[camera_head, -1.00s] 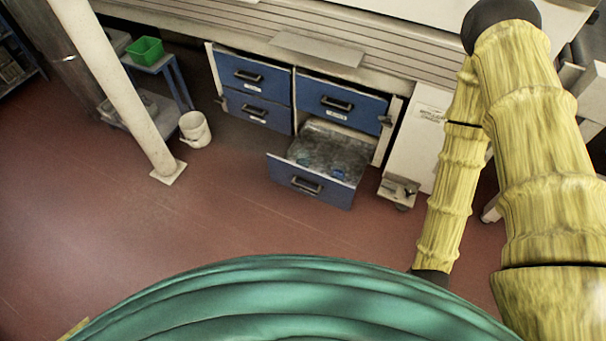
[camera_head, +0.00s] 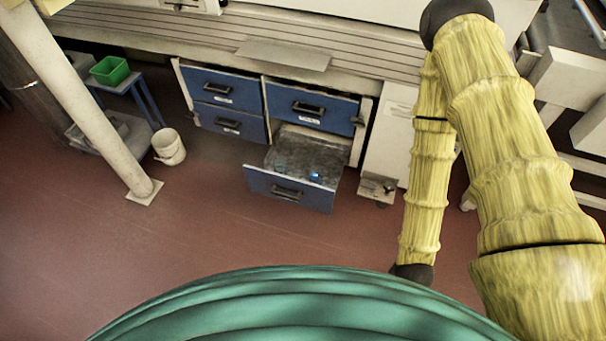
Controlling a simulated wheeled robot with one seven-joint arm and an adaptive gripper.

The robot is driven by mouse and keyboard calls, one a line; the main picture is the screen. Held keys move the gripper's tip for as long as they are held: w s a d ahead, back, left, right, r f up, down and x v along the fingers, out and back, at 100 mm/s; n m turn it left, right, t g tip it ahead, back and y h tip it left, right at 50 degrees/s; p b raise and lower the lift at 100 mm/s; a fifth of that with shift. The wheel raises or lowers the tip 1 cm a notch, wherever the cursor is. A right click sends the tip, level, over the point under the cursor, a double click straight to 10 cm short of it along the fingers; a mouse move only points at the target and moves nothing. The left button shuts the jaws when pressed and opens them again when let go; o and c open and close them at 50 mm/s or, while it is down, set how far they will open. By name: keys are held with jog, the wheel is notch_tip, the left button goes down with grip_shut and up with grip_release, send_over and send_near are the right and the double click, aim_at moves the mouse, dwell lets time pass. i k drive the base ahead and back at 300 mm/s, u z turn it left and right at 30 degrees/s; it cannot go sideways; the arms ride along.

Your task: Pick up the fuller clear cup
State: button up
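An open blue-fronted lower drawer (camera_head: 290,192) juts out from the bench. On its grey floor are small, see-through bluish shapes, which may be clear cups. One spot with bright blue (camera_head: 315,176) shows near the drawer's right front. A fainter bluish shape (camera_head: 281,166) lies to its left. They are too small to tell which holds more. My yellow-sleeved arm is folded at the right, its forearm pointing down to a dark end near the picture's bottom. My gripper's fingers do not show. The arm is well apart from the drawer.
Shut blue drawers (camera_head: 310,107) sit above and left of the open one. A white bucket (camera_head: 169,147), a slanted pale post (camera_head: 85,105) and a blue cart with a green bin (camera_head: 110,71) stand left. Red floor (camera_head: 215,225) before the drawer is clear.

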aim_at(316, 172)
jog(key=u, duration=3.2)
jog(key=k, duration=1.35)
jog(key=z, duration=2.05)
